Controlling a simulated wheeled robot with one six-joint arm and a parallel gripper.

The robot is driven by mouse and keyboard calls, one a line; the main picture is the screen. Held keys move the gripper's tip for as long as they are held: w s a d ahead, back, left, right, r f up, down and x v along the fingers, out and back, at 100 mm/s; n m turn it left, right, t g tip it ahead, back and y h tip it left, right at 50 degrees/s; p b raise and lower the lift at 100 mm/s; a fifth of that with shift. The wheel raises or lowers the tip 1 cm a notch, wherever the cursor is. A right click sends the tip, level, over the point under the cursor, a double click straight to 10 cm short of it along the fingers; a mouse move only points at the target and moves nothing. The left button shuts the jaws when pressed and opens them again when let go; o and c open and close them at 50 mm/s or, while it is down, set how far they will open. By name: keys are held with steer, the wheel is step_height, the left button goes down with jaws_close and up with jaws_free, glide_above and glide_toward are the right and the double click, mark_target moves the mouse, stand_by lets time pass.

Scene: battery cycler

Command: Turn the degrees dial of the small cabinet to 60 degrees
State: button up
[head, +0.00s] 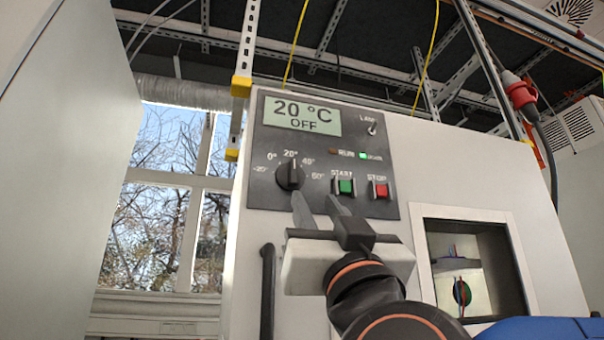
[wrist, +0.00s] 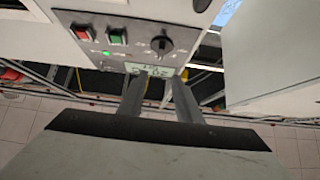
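The small cabinet (head: 400,150) has a dark control panel (head: 325,190) with a black degrees dial (head: 290,176). Its scale runs from -20° to 60°, and the dial's mark points up at about 20°. The display (head: 301,115) reads "20 °C OFF". My gripper (head: 319,201) is open and empty, its two fingers apart, just below and right of the dial in the head view. The wrist view shows the panel upside down, with the dial (wrist: 161,45) beyond the open fingertips (wrist: 158,82). I see no contact with the dial.
A green START button (head: 345,187) and a red STOP button (head: 380,190) sit right of the dial. A lamp switch (head: 372,129) is above them. A window recess (head: 470,270) is at lower right and a black handle (head: 268,290) at lower left.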

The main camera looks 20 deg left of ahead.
mark_target(294, 166)
steer(key=x, duration=1.7)
steer(key=shift+a, duration=0.1)
steer(key=shift+c, duration=0.7)
jaws_close()
